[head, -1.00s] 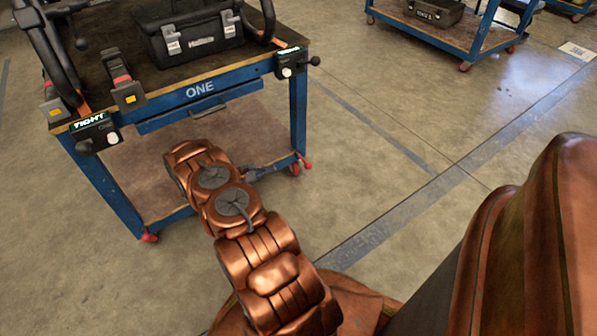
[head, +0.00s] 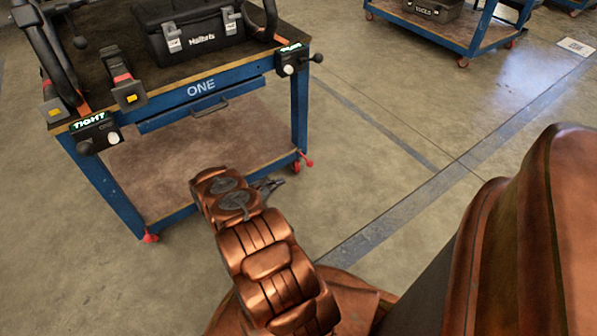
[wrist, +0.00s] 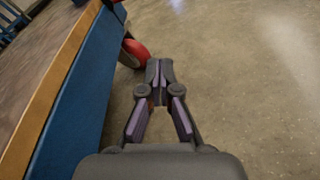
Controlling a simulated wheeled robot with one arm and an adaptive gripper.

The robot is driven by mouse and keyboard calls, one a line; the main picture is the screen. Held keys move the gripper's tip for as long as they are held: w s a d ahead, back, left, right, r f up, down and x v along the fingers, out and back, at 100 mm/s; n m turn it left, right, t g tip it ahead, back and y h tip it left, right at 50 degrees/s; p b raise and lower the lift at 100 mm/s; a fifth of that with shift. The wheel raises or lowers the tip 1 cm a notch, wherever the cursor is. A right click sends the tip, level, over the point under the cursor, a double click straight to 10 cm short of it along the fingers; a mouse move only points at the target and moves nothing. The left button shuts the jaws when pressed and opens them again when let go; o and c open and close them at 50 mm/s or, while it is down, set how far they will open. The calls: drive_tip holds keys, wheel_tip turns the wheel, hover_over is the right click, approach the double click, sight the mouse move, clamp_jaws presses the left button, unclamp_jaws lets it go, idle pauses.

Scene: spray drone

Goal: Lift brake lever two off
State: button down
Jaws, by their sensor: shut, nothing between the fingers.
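The blue cart marked ONE has a red brake lever at each of its two near casters. One lever (head: 150,237) is at the left leg; the other (head: 306,162) juts out at the right leg. I see no number on either lever. In the wrist view, a red caster part (wrist: 136,52) shows beside the blue leg, just beyond and left of my fingertips; whether it is lever or wheel is unclear. My gripper (head: 277,184) is shut and empty, low in front of the cart's right side. Its fingertips (wrist: 160,66) meet and appear apart from the red part.
The cart's top (head: 100,70) carries a black toolbox (head: 195,35) and clamps. Two boxes with lit TIGHT displays (head: 93,130) sit at its front corners. Another blue cart (head: 450,35) stands at the back right. Floor (head: 380,110) between is clear.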

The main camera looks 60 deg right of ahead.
sight(306, 159)
drive_tip(key=b+x, duration=0.4)
drive_tip(key=x, duration=0.6)
drive_tip(key=shift+f, duration=0.2)
drive_tip(key=shift+s+d+r, duration=0.1)
drive_tip(key=shift+d+r, duration=0.05)
drive_tip(key=shift+r, duration=0.35)
drive_tip(key=shift+s+d+r, duration=0.15)
drive_tip(key=shift+s+r, duration=0.3)
drive_tip(key=shift+r, duration=0.2)
drive_tip(key=shift+s+d+r, duration=0.15)
drive_tip(key=shift+s+r, duration=0.25)
drive_tip(key=shift+r, duration=0.25)
drive_tip(key=shift+w+r, duration=0.1)
drive_tip(key=shift+r, duration=0.1)
